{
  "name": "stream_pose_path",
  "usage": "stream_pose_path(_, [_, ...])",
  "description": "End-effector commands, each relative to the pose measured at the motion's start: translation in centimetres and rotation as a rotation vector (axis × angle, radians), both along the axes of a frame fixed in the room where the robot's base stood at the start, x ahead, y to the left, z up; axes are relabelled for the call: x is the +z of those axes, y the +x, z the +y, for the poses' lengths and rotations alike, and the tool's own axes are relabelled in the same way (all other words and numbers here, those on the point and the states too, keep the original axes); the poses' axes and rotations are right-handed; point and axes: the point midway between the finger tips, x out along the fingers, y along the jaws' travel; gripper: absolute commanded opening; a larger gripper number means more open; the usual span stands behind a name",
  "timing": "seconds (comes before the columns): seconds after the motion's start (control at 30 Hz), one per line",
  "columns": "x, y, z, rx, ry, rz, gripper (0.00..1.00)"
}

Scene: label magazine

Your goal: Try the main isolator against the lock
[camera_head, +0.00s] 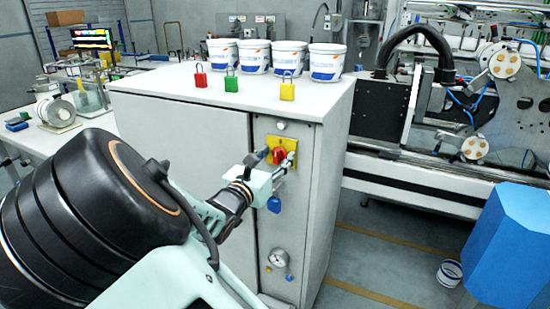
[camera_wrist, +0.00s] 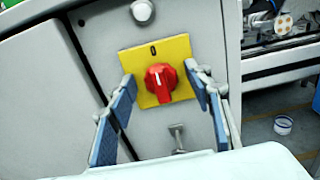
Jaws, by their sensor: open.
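The main isolator is a red rotary knob (camera_head: 280,153) on a yellow plate (camera_wrist: 178,49), on the front of the grey cabinet. In the wrist view the red knob (camera_wrist: 160,84) has its white mark pointing up towards the 0. My gripper (camera_head: 271,160) is open. Its blue-padded fingers stand left and right of the knob, with visible gaps. A blue body (camera_head: 274,204), seemingly a padlock, hangs below the plate; whether it passes through the isolator cannot be told. A small metal T-shaped piece (camera_wrist: 178,137) shows below the plate; its lower end is hidden by my gripper.
Red (camera_head: 201,79), green (camera_head: 232,84) and yellow (camera_head: 287,90) padlocks stand along the top of the cabinet (camera_head: 160,92), before several white tubs. A gauge (camera_head: 279,258) sits low on the front. A blue bin (camera_head: 510,245) stands right; the floor between is mostly clear.

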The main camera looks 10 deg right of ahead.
Motion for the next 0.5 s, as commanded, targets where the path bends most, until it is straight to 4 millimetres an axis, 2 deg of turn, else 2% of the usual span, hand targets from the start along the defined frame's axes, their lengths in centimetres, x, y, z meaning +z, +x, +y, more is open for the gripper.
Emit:
stream_pose_path(0.07, [0.0, -0.01, 0.0, 0.0, 0.0, 0.0, 0.43])
stream_pose_path(0.4, [0.0, -0.04, 0.0, -0.001, 0.0, 0.0, 0.06])
stream_pose_path(0.5, [-0.04, -0.05, -0.03, -0.001, 0.013, -0.008, 0.06])
